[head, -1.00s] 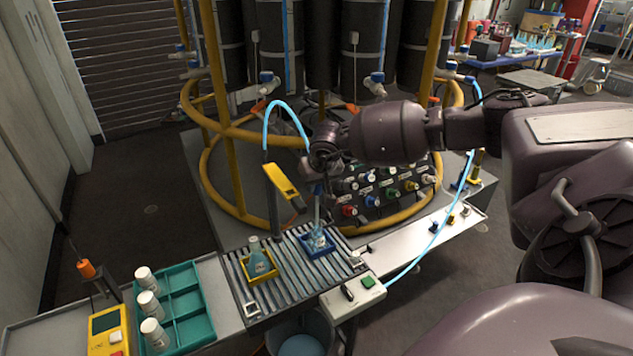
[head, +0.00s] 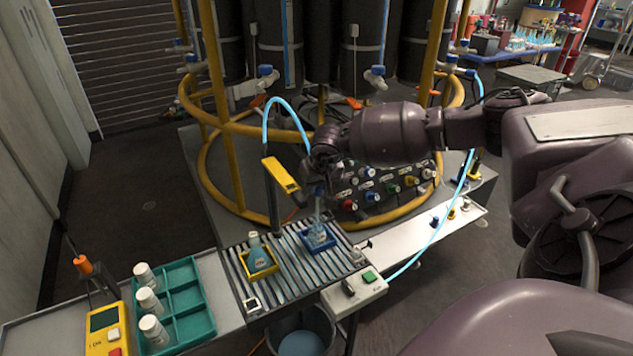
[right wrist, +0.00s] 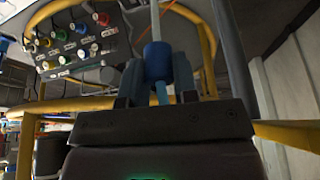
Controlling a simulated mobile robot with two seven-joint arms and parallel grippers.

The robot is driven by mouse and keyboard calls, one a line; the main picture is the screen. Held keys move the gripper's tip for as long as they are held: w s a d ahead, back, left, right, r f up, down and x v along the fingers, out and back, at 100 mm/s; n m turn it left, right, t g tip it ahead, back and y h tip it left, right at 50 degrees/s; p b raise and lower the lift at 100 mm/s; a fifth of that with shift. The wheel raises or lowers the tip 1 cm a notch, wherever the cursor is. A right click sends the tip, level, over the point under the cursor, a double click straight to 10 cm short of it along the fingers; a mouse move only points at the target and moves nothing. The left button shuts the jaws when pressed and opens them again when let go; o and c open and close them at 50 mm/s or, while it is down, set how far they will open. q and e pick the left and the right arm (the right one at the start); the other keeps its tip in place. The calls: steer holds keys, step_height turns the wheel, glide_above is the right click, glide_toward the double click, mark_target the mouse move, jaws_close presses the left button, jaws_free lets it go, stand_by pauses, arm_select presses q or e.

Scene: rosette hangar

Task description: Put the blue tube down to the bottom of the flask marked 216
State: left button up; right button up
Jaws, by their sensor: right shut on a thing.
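The light blue tube (head: 283,102) arcs over from behind the yellow holder (head: 281,175) to my right gripper (head: 318,189). In the right wrist view my right gripper (right wrist: 157,88) is shut on a blue sleeve (right wrist: 157,62) around the tube. The tube hangs nearly upright below the fingers to the mouth of a flask (head: 318,234) in a blue tray (head: 333,246). How deep its end sits is too small to tell. Another flask (head: 257,257) stands in a yellow tray (head: 273,268). The flask labels are not legible. My left gripper is not in view.
Both trays sit on a slatted roller bed (head: 290,271). A teal rack (head: 186,301) with white-capped bottles stands at left. A control box (head: 355,290) is at the front right. A yellow ring frame (head: 240,215) and a panel of coloured knobs stand behind.

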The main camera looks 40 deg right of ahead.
mark_target(317, 201)
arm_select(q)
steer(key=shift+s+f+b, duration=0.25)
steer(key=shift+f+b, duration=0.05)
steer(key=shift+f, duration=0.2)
arm_select(e)
steer(key=shift+f, duration=0.8)
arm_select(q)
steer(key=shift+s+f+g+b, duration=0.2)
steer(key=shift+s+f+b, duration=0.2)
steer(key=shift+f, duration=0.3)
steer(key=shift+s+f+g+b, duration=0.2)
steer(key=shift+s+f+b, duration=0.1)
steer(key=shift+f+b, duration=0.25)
arm_select(e)
steer(key=shift+f, duration=2.1)
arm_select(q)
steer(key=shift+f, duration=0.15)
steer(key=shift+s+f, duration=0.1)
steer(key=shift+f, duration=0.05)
arm_select(e)
steer(key=shift+f, duration=0.3)
steer(key=o, duration=1.5)
steer(key=shift+r, duration=0.25)
